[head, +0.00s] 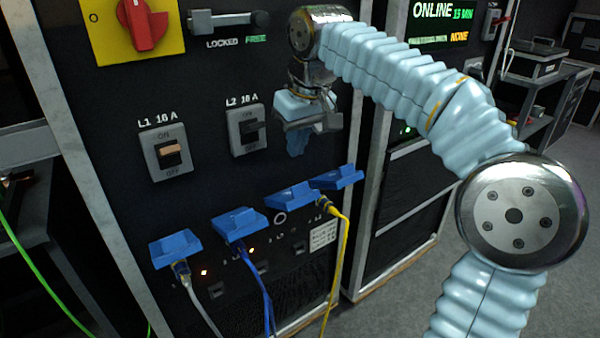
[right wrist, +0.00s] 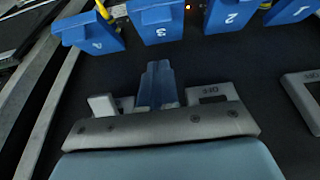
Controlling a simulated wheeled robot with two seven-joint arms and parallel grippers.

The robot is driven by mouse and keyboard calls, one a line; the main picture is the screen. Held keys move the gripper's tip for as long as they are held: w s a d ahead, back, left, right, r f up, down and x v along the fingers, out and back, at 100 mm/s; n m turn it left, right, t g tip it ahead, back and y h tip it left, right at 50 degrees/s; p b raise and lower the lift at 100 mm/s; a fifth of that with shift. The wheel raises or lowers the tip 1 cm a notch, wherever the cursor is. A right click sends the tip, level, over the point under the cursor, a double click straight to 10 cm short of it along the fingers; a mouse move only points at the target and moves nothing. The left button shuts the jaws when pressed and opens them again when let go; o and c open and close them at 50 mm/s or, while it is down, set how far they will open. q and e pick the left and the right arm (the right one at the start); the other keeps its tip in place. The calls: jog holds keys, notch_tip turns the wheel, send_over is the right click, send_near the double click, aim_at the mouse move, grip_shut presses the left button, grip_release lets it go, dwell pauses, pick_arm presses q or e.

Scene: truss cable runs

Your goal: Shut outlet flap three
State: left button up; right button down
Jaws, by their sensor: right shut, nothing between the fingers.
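Outlet flap three (head: 292,195) is a blue flap, third from the left in a row on the dark panel. It stands raised, sticking out from the panel. In the right wrist view it is the flap marked 3 (right wrist: 155,18). No cable shows at its outlet. My right gripper (head: 297,143) is in front of the panel, above flaps three and four and apart from them. Its blue fingers are shut and empty, and they also show in the right wrist view (right wrist: 158,84), pointing towards flap three. My left gripper is not in view.
Flaps one (head: 175,248), two (head: 238,224) and four (head: 337,178) also stand raised. A grey cable (head: 200,302), a blue cable (head: 262,285) and a yellow cable (head: 334,255) hang below flaps one, two and four. Breaker switches L1 (head: 166,153) and L2 (head: 248,130) sit above.

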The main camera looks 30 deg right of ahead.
jog(key=f, duration=0.2)
jog(key=f+b, duration=0.1)
jog(key=f, duration=0.1)
jog(key=shift+s+f, duration=0.1)
jog(key=shift+s, duration=0.3)
jog(key=shift+s+f, duration=0.3)
jog(key=shift+f, duration=0.25)
